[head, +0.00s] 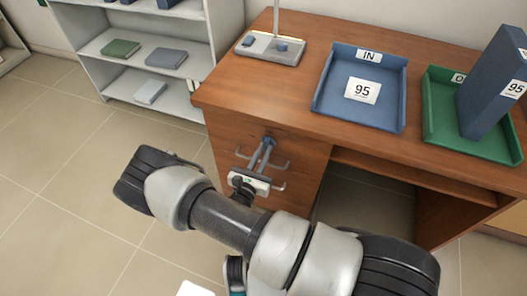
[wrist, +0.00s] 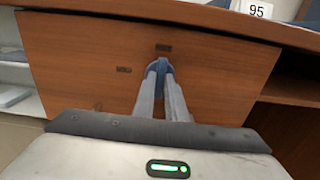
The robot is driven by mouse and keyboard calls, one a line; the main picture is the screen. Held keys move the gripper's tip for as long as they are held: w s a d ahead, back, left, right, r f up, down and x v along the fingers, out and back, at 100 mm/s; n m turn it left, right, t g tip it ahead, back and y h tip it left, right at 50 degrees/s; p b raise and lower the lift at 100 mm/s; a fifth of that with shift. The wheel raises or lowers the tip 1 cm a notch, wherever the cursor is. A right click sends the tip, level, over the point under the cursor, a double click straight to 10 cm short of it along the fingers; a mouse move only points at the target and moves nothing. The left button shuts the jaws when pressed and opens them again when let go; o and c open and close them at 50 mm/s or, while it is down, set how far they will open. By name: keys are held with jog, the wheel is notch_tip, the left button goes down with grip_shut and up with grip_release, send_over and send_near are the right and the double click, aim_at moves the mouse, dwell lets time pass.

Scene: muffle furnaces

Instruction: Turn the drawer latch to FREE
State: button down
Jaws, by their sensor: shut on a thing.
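The drawer latch is a small blue knob on the wooden drawer front below the desk top. It shows in the head view (head: 267,138) and in the wrist view (wrist: 159,63). My gripper (head: 264,145) reaches it from the front. In the wrist view its two fingers (wrist: 161,70) are close together with the latch between their tips, so it is shut on the latch. Two small dark plates lie on the front, one above the latch (wrist: 163,48) and one to its left (wrist: 124,70). Their lettering is too small to read. The fingers hide part of the latch.
Metal drawer handles (head: 279,165) stick out close around my gripper. On the desk (head: 225,90) are a blue IN tray (head: 328,110), a green tray (head: 440,140) with a blue binder (head: 492,85), and a grey stand (head: 270,53). A shelf unit (head: 190,100) stands left. Floor is open at left.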

dwell(0.3)
jog(key=c, duration=1.8)
grip_release()
jog(key=p+v, duration=0.1)
jog(key=v, duration=1.6)
jog(key=shift+s+p, duration=0.2)
jog(key=shift+p, duration=0.15)
jog(key=shift+a, duration=0.1)
